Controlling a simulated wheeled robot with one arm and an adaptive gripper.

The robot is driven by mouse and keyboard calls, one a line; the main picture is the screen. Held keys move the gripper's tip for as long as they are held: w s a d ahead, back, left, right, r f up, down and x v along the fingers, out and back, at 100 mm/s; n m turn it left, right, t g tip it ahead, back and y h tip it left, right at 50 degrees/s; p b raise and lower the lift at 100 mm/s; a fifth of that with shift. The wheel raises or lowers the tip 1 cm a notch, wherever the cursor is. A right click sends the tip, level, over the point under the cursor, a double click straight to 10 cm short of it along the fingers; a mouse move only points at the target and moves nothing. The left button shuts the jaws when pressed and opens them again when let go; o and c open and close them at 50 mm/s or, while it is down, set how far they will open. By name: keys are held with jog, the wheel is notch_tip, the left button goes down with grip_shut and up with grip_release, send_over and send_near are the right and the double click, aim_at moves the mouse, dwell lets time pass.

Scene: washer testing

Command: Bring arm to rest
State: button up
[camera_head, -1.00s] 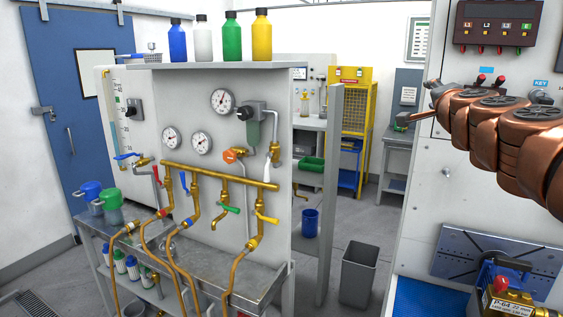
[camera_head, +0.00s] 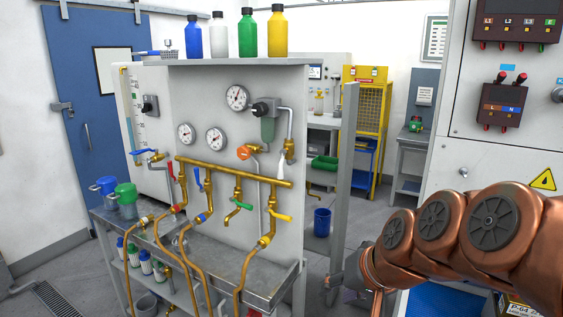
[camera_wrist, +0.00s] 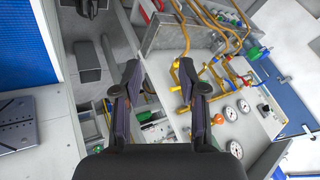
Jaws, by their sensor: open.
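My copper-coloured arm reaches in from the right in the head view. My gripper (camera_head: 354,274) is at its far end, low and to the right of the pipe panel; its fingers are hard to make out there. In the wrist view my gripper (camera_wrist: 157,88) shows two dark fingers spread apart, with nothing between them. Beyond the fingers lie the floor and the panel bench, apart from them.
The grey pipe panel (camera_head: 228,90) with brass pipes and gauges stands left of my gripper. A metal bench (camera_head: 200,262) is below it. An electrical cabinet (camera_head: 465,100) stands at the right. A blue bin (camera_head: 322,221) is on the floor behind.

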jog(key=s+d+f+g+h, duration=0.1)
jog(key=s+d+f+g, duration=0.1)
jog(key=s, duration=0.5)
jog(key=s+d+f+n+g+h, duration=0.1)
jog(key=s+d+f+g, duration=0.2)
jog(key=s+f, duration=0.2)
jog(key=s+d+f+g+h, duration=0.2)
jog(key=s+f, duration=0.2)
jog(key=s, duration=0.6)
jog(key=shift+s+d+f+n+g, duration=0.25)
jog(key=shift+d+n+g, duration=0.05)
jog(key=shift+d, duration=0.05)
